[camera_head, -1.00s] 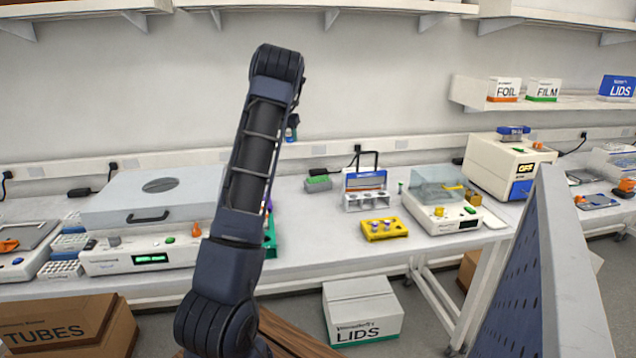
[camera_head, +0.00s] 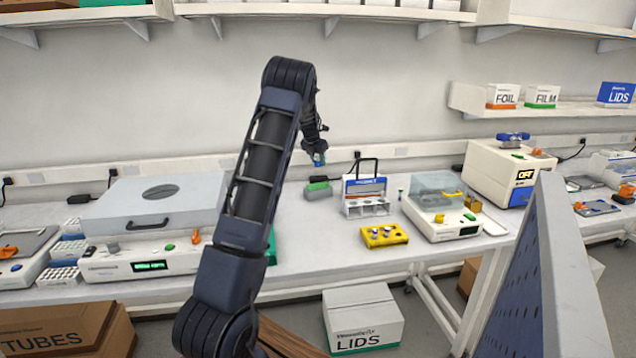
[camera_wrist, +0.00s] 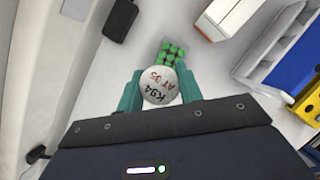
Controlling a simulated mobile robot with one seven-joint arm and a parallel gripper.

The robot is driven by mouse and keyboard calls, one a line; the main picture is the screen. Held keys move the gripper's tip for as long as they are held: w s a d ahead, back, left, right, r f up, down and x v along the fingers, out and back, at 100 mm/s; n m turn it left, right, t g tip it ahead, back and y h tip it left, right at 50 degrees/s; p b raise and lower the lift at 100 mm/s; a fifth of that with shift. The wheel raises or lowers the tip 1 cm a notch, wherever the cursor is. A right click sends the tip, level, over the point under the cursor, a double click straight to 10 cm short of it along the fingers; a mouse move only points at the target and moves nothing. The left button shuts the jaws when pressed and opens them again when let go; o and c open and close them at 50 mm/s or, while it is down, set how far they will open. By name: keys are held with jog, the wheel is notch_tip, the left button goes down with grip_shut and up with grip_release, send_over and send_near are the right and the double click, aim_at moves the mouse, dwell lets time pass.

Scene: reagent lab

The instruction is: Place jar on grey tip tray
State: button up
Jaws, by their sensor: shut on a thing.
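The jar (camera_wrist: 159,86) has a round white lid with handwriting that reads "K94 AT 35". In the wrist view it sits between the two teal fingers of my gripper (camera_wrist: 160,90), which is shut on it. In the head view my gripper (camera_head: 319,155) holds the jar, small there, in the air above the bench. The grey tip tray (camera_head: 318,192) with green tops stands on the bench just below the gripper. In the wrist view the tray's green tops (camera_wrist: 172,52) show just beyond the jar, which may hide part of the tray.
A blue-and-white tube rack (camera_head: 366,205) with a dark handle stands right of the tray. A yellow block (camera_head: 384,236) is in front of it. A large lidded instrument (camera_head: 155,225) stands left. A black power adapter (camera_wrist: 120,20) lies near the tray.

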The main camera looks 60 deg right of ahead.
aim_at(320, 186)
notch_tip(320, 186, down, 10)
jog(key=shift+f, duration=0.15)
dwell(0.4)
jog(key=shift+f, duration=0.1)
jog(key=o, duration=1)
jog(key=v, duration=1.2)
jog(key=shift+a, duration=0.1)
